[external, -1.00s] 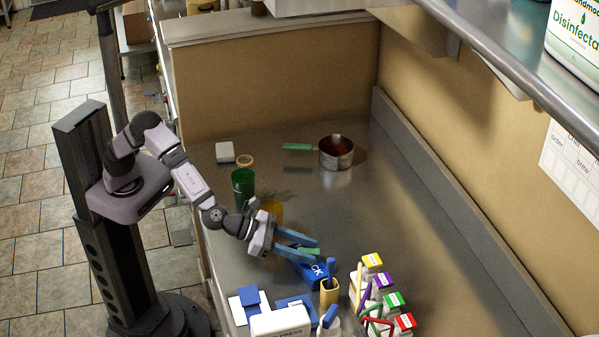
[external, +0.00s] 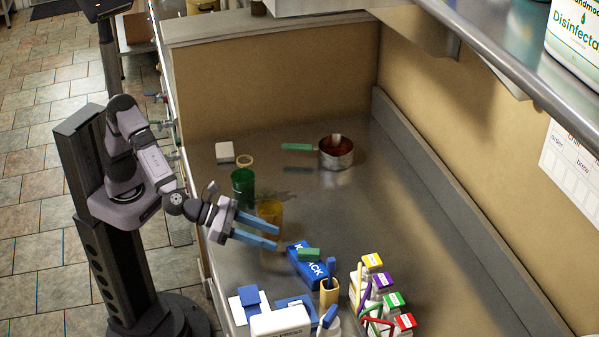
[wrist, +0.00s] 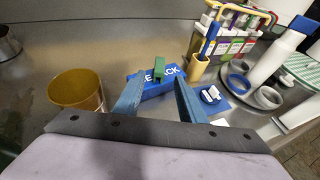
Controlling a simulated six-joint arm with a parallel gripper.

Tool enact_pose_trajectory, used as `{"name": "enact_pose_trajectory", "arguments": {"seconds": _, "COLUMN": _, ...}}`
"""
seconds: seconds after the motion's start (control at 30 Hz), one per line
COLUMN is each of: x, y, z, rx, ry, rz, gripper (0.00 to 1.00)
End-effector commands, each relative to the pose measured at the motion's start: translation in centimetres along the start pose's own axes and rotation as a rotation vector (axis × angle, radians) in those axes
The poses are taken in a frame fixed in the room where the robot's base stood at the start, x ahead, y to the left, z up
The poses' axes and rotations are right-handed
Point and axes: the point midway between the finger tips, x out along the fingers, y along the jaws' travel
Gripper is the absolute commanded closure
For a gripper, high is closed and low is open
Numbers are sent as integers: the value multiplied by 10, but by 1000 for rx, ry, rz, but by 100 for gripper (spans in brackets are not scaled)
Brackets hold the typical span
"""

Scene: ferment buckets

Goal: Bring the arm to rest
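My gripper (external: 262,232) has two blue fingers, spread wide apart with nothing between them. In the external view it hangs above the steel counter (external: 370,240), in front of the amber bucket (external: 270,210). In the wrist view the open fingers (wrist: 158,104) point toward the blue ice pack (wrist: 150,85), which lies on the counter apart from them. A small green block (external: 308,254) rests on top of the blue ice pack (external: 303,268).
A green bucket (external: 243,187) stands beside the amber one. A pan (external: 336,153) with dark red contents sits farther back. Colour-labelled containers (external: 391,301), a tan holder (external: 328,295) and a white press box (external: 280,322) crowd the front. The counter's middle right is clear.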

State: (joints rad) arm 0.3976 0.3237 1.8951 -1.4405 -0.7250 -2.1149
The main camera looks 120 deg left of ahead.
Motion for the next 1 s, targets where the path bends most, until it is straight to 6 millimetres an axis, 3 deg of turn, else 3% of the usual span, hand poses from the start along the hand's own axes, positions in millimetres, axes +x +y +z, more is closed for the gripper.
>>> {"name": "enact_pose_trajectory", "arguments": {"seconds": 0.27, "x": 0, "y": -1, "z": 1, "rx": 20, "ry": 0, "rz": -8, "gripper": 63}}
{"name": "enact_pose_trajectory", "arguments": {"seconds": 0.47, "x": -6, "y": -6, "z": 7, "rx": 235, "ry": 3, "rz": -94, "gripper": 63}}
{"name": "enact_pose_trajectory", "arguments": {"seconds": 0.63, "x": -21, "y": -14, "z": 5, "rx": 649, "ry": -1, "rz": -255, "gripper": 63}}
{"name": "enact_pose_trajectory", "arguments": {"seconds": 0.73, "x": -36, "y": -14, "z": -7, "rx": 952, "ry": -9, "rz": -375, "gripper": 63}}
{"name": "enact_pose_trajectory", "arguments": {"seconds": 0.87, "x": -62, "y": -6, "z": -32, "rx": 1351, "ry": -27, "rz": -542, "gripper": 63}}
{"name": "enact_pose_trajectory", "arguments": {"seconds": 1.0, "x": -95, "y": 15, "z": -68, "rx": 1770, "ry": -60, "rz": -749, "gripper": 63}}
